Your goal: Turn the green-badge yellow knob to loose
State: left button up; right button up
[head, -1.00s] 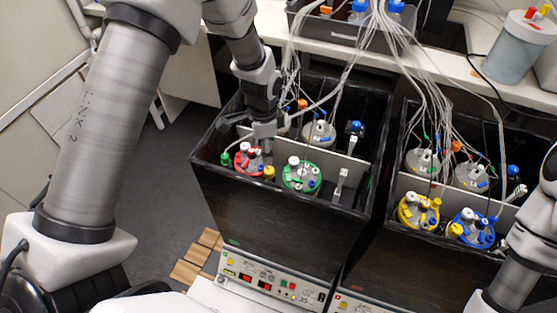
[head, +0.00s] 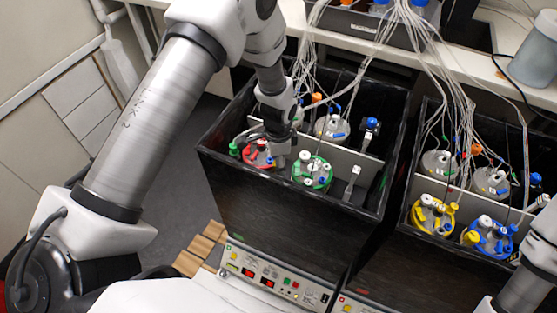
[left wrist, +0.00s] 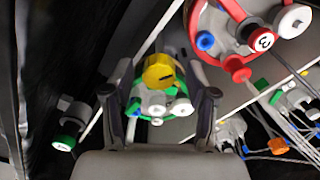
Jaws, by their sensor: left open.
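The yellow knob (left wrist: 158,70) shows in the left wrist view, with a dark mark on its side. It stands at the edge of the green-ringed vessel (left wrist: 160,112), which also shows in the head view (head: 312,172). My left gripper (left wrist: 161,85) is open, one finger on each side of the knob in that picture; I see no clear contact. In the head view my left gripper (head: 282,156) reaches down between the red-ringed vessel (head: 259,156) and the green-ringed vessel, and the knob is hidden there. My right gripper is out of view.
The vessels stand in a black open-topped box (head: 290,205) with a grey divider (head: 345,165). White tubes hang above them. A second box at right holds yellow-ringed (head: 433,213) and blue-ringed (head: 488,236) vessels. A green-capped part (left wrist: 65,143) is left of the gripper.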

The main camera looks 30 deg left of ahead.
pick_arm(q)
jog(key=shift+s+r, duration=0.1)
grip_shut()
jog(key=shift+n, duration=0.3)
jog(key=n+p, duration=0.1)
jog(key=n, duration=0.4)
jog(key=n+p, duration=0.1)
jog(key=n, duration=0.5)
jog(key=shift+n, duration=0.3)
jog(key=n, duration=0.5)
jog(key=shift+n, duration=0.3)
jog(key=n+p, duration=0.1)
jog(key=n, duration=0.5)
